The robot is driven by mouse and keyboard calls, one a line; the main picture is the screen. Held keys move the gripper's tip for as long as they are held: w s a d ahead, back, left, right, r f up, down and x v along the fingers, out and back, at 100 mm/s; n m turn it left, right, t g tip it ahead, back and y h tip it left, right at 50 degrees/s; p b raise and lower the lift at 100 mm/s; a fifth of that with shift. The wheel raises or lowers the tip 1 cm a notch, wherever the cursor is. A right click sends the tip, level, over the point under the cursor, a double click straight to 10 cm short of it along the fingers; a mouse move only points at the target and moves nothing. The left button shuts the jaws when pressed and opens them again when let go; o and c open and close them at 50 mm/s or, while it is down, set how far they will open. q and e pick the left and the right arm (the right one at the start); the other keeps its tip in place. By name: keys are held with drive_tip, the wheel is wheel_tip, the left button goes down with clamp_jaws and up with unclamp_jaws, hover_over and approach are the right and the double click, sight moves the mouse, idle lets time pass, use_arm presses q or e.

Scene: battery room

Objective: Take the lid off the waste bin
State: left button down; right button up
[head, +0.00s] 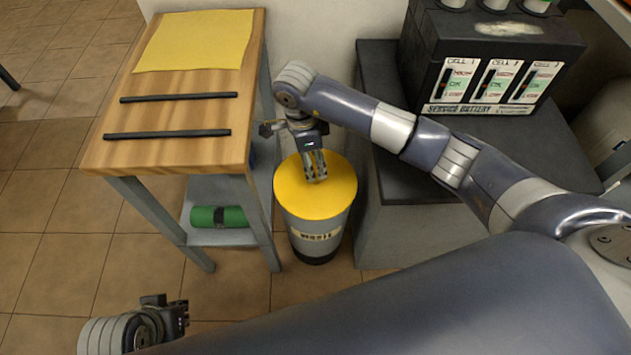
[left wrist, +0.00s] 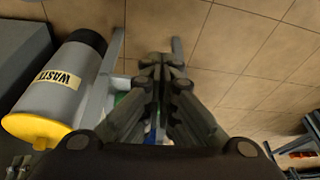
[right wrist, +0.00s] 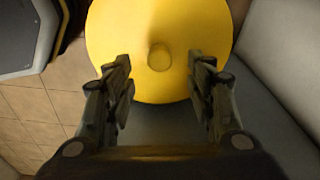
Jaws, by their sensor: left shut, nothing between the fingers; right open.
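The waste bin (head: 318,240) is a grey cylinder with a "WASTE" label, standing on the floor between the wooden table and the dark plinth. Its round yellow lid (head: 335,188) sits on top, with a small knob (right wrist: 159,57) in the middle. My right gripper (head: 316,180) points down over the lid. In the right wrist view its open fingers (right wrist: 163,75) are spread to either side of the knob, not closed on it. My left gripper (head: 184,315) is low at the front left, shut and empty. The left wrist view also shows the bin (left wrist: 55,90) and lid (left wrist: 38,128).
The wooden table (head: 180,155) holds a yellow cloth (head: 195,40) and two dark bars (head: 178,97). A green roll (head: 218,216) lies on its lower shelf. A battery box (head: 490,60) stands on the dark plinth (head: 375,75), close right of the bin.

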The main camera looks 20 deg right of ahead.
sight(315, 173)
drive_tip(key=shift+s+f, duration=0.1)
drive_tip(key=shift+f, duration=0.7)
drive_tip(key=f, duration=0.2)
drive_tip(key=f+b, duration=0.1)
drive_tip(key=f, duration=0.1)
drive_tip(key=shift+d, duration=0.3)
drive_tip(key=shift+f, duration=0.2)
use_arm(q)
drive_tip(key=w+d+r+t, duration=0.1)
drive_tip(key=w+d+t, duration=0.1)
drive_tip(key=w, duration=0.4)
drive_tip(key=shift+r+t+h, duration=0.2)
drive_tip(key=shift+t+h, duration=0.2)
drive_tip(key=shift+t, duration=0.1)
use_arm(e)
clamp_jaws()
